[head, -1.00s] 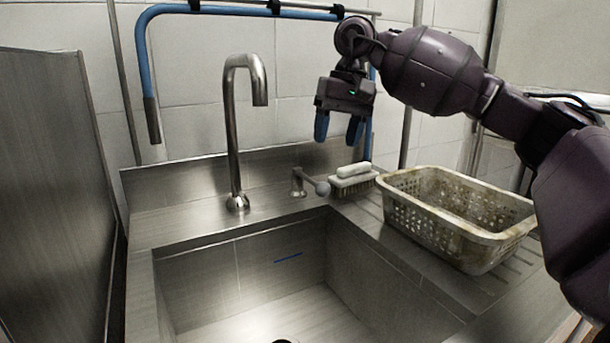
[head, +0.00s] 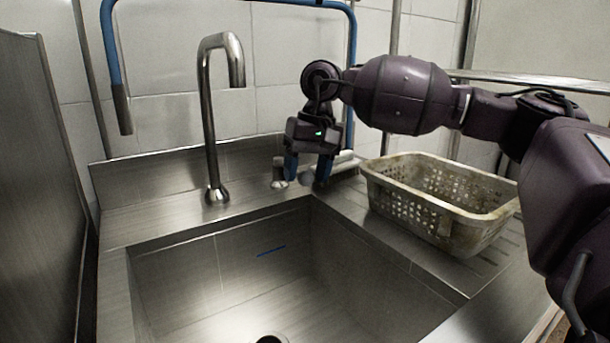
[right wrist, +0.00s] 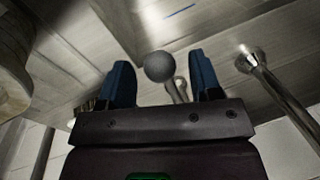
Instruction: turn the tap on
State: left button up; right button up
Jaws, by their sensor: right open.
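The tap's curved steel spout (head: 208,120) stands upright behind the sink; its base also shows in the right wrist view (right wrist: 246,60). The tap's lever is mostly hidden behind my right gripper in the head view, with only its base (head: 279,184) showing. In the right wrist view the lever's round grey knob (right wrist: 159,66) sits between my blue fingers, with a gap on each side. My right gripper (head: 307,175) is open, pointing down over the lever; it also shows in the right wrist view (right wrist: 164,84). My left gripper is out of view.
A dirty perforated basket (head: 440,205) stands on the drainboard right of my gripper. A brush (head: 345,165) lies behind the gripper, partly hidden. The sink basin (head: 200,270) is open in front. A blue pipe (head: 108,45) runs along the wall.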

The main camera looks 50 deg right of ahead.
jog(key=shift+f, duration=0.25)
grip_shut()
jog(key=shift+r+p, duration=0.15)
jog(key=shift+p, duration=0.15)
